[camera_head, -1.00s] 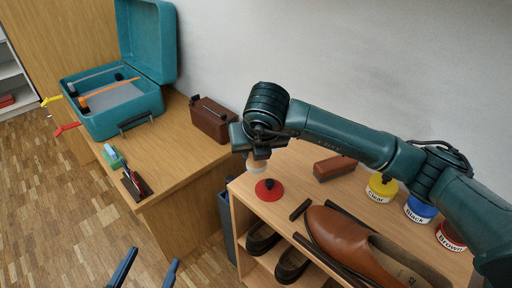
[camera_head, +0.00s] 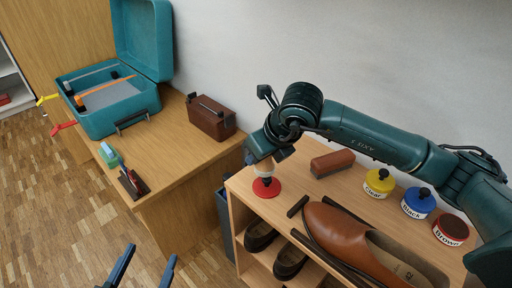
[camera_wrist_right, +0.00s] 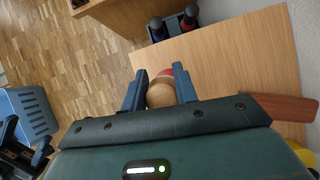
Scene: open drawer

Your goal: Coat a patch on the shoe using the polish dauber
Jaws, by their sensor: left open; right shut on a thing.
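My right gripper (camera_head: 262,158) is shut on the dauber (camera_head: 263,171), whose tan rounded end (camera_wrist_right: 161,95) shows between the fingers in the right wrist view. The dauber is over or beside a red lid (camera_head: 267,189) on the shelf top; contact cannot be told. The brown leather shoe (camera_head: 340,230) lies on the shelf top, right of the lid. The open Brown tin (camera_head: 451,231) shows dark polish at the back right. My left gripper (camera_head: 150,258) is open and empty at the bottom edge, over the floor.
Yellow Clear (camera_head: 378,183) and blue Black (camera_head: 418,203) tins stand lidded by the wall. A reddish-brown block (camera_head: 332,163) lies behind the shoe, and dark bars lie beside it. Darker shoes (camera_head: 290,262) sit below. A teal case (camera_head: 110,105) stands open on the left table.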

